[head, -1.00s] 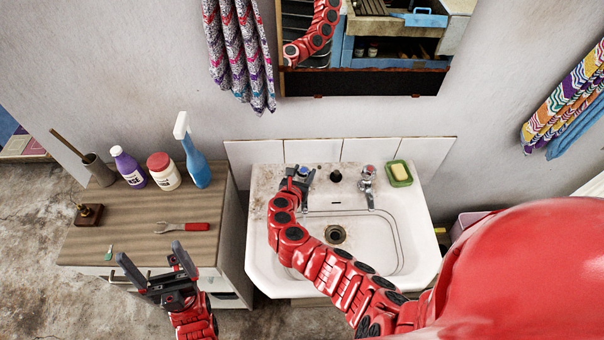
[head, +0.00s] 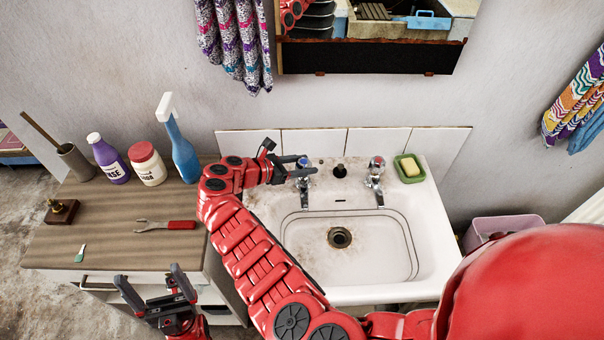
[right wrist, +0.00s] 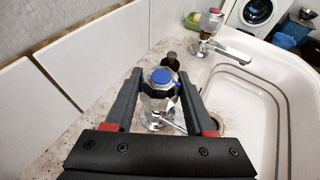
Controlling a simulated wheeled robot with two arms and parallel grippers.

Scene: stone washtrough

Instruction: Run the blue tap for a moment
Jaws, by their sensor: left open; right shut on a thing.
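The blue tap (head: 303,172) stands at the back left of the white basin, with a blue-capped knob and a chrome spout. My right gripper (head: 288,166) reaches it from the left, its fingers level with the knob. In the right wrist view the blue-topped knob (right wrist: 162,78) sits between the two fingers, and my right gripper (right wrist: 160,88) is shut on it. I cannot make out any water at the spout. My left gripper (head: 150,275) is open and empty in front of the wooden counter.
A red-capped tap (head: 375,175) and a green soap dish (head: 409,168) stand to the right on the basin (head: 432,235). A black stub (head: 340,171) is between the taps. Bottles and a red-handled wrench (head: 180,225) are on the counter (head: 110,235).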

